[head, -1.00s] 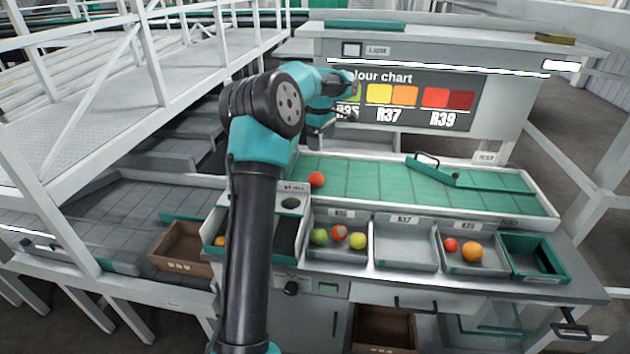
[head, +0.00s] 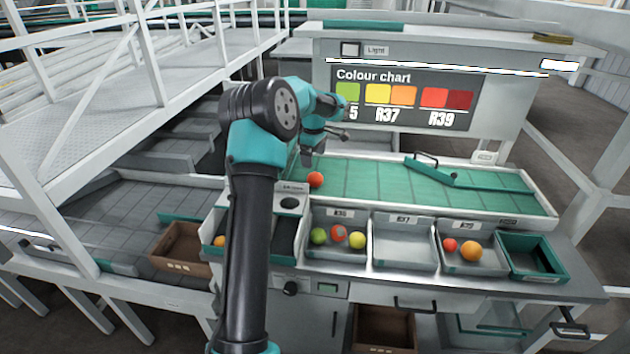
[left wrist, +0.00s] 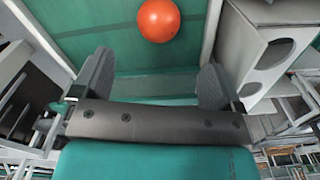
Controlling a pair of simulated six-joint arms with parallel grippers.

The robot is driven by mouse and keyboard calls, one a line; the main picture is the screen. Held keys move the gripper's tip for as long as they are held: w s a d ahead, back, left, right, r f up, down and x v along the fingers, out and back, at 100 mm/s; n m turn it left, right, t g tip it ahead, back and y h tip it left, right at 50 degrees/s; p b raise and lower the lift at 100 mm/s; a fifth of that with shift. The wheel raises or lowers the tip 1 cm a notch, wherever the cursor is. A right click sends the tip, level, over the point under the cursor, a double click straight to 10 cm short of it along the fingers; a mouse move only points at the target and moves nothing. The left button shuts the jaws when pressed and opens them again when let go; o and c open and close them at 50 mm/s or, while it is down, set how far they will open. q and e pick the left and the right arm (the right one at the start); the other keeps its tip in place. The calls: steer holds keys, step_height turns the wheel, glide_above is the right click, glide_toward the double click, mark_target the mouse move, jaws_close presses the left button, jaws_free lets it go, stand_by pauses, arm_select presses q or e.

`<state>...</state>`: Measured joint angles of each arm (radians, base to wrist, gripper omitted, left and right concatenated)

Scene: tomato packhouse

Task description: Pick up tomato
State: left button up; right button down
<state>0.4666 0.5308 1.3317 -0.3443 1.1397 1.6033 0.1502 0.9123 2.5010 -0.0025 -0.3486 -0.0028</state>
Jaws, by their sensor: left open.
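A red-orange tomato (head: 316,179) lies on the green belt at its left end. In the left wrist view the tomato (left wrist: 158,20) is at the top, beyond the fingertips and a little right of the middle. My left gripper (head: 307,158) hangs above the belt, just behind and left of the tomato in the head view. In the left wrist view the left gripper (left wrist: 154,75) has its fingers wide apart with nothing between them. It does not touch the tomato. My right gripper is in neither view.
The green belt (head: 380,188) is clear right of the tomato up to a teal diverter (head: 432,170). In front are grey trays (head: 403,254), some holding tomatoes, and a teal crate (head: 532,270). A colour chart panel (head: 400,118) stands behind the belt.

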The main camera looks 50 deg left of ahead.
mark_target(315, 174)
arm_select(q)
step_height(315, 174, down, 5)
steer(key=shift+r, duration=0.1)
stand_by(0.3)
steer(key=shift+w+d+f, duration=0.1)
steer(key=shift+w+f, duration=0.05)
steer(key=shift+f, duration=2.5)
steer(key=c, duration=0.8)
steer(key=shift+o, duration=0.2)
steer(key=shift+r, duration=0.1)
step_height(315, 174, up, 10)
steer(key=shift+f, duration=0.1)
